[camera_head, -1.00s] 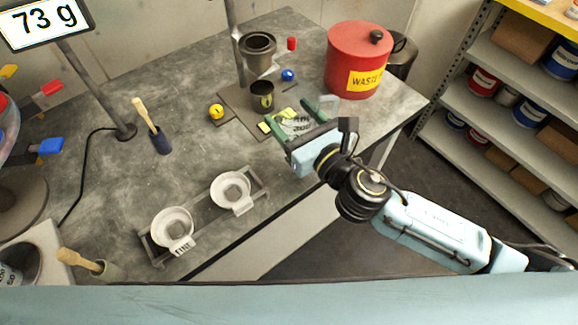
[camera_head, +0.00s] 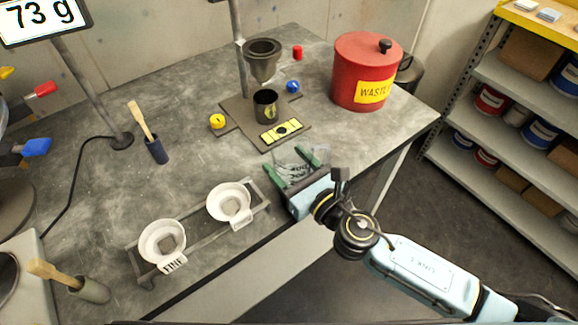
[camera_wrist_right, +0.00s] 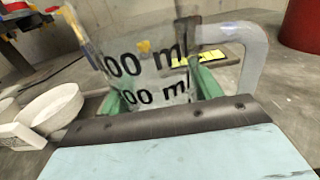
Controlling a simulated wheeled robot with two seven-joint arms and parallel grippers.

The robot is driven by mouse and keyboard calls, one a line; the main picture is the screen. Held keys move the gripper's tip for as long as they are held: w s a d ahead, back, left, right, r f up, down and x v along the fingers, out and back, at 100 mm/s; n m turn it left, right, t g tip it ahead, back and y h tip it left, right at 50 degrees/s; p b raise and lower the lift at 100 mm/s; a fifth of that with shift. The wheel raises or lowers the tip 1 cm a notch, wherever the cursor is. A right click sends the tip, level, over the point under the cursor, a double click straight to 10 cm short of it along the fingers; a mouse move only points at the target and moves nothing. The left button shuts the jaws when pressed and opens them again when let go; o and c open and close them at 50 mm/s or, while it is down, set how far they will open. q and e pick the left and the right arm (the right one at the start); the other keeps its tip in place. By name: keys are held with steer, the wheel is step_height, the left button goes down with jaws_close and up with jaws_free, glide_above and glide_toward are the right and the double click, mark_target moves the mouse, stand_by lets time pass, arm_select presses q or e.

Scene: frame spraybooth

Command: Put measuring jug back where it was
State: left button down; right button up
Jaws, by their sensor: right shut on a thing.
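The clear measuring jug (camera_wrist_right: 155,65) with black "ml" marks is between the green fingers of my right gripper in the right wrist view. Its handle (camera_wrist_right: 252,58) points right there. In the head view the right gripper (camera_head: 300,165) is shut on the jug (camera_head: 290,168), near the table's front edge, right of the rack with two white sieve cups. The jug looks upright in the wrist view. I cannot tell whether its base touches the table. My left gripper is not in view.
A dark stand plate with a yellow-black marked strip (camera_head: 282,132), a dark cup (camera_head: 265,105) and a funnel-like cup (camera_head: 262,62) stand behind the jug. A red waste bin (camera_head: 362,75) is at the back right. The sieve rack (camera_head: 190,230) is close on the left.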

steer(key=shift+c, duration=0.2)
steer(key=o, duration=0.7)
steer(key=shift+f, duration=0.2)
steer(key=o, duration=0.4)
steer(key=shift+r, duration=0.1)
